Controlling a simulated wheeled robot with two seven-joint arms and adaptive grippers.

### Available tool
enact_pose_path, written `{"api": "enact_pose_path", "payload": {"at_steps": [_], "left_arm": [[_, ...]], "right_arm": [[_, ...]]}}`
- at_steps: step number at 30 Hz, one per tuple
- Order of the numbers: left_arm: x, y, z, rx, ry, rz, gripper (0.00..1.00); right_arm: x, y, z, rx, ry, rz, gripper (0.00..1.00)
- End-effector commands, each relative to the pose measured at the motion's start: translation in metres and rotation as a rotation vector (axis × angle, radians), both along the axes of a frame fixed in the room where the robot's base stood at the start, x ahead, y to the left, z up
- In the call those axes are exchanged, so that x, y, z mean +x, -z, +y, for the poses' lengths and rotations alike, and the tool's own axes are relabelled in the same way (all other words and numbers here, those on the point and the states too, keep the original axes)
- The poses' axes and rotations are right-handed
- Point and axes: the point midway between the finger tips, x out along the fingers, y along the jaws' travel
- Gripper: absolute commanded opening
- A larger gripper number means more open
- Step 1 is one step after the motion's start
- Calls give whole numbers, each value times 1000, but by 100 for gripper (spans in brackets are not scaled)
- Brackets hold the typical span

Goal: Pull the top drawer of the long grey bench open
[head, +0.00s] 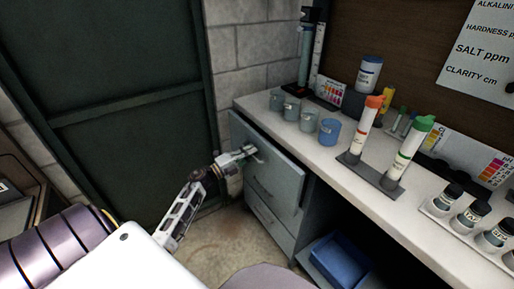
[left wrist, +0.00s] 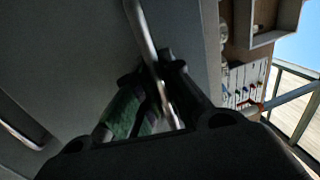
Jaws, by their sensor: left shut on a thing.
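The long grey bench (head: 365,172) stands along the wall with a pale worktop. The top drawer (head: 280,160) is at its left end, with a grey front; I cannot tell if it stands slightly out. My left gripper (head: 252,151) is at the top drawer's bar handle, shut on it. In the left wrist view the metal handle (left wrist: 143,30) runs between the dark fingers of my gripper (left wrist: 156,85), in front of the grey drawer face (left wrist: 75,50). The fingers hide part of the handle. My right gripper is not in view.
Lower drawers (head: 270,225) sit below, one with a handle (head: 262,187). A blue bin (head: 340,262) is in the open space under the bench. Blue-grey cups, test tubes and bottles stand on the worktop. A dark green door (head: 120,90) is at left. The floor (head: 215,245) before the drawers is clear.

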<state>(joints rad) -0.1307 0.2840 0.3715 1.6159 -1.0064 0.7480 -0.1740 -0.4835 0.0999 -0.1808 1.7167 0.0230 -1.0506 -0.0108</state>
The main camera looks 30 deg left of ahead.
Motion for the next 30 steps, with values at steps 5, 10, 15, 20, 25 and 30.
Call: {"api": "enact_pose_path", "payload": {"at_steps": [5, 10, 15, 20, 25, 30], "left_arm": [[-30, 1, 12, 1, 0, 6, 0], [-57, 1, 23, 1, 0, 6, 0], [-84, 1, 34, 1, -1, 5, 0], [-111, 1, 46, 1, -1, 6, 0], [-141, 1, 58, 0, -1, 6, 0], [-170, 1, 70, 0, -1, 5, 0]], "right_arm": [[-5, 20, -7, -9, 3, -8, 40], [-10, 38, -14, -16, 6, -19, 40], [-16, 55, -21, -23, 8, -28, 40], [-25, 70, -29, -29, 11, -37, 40], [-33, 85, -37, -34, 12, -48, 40], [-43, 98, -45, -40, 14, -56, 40]]}}
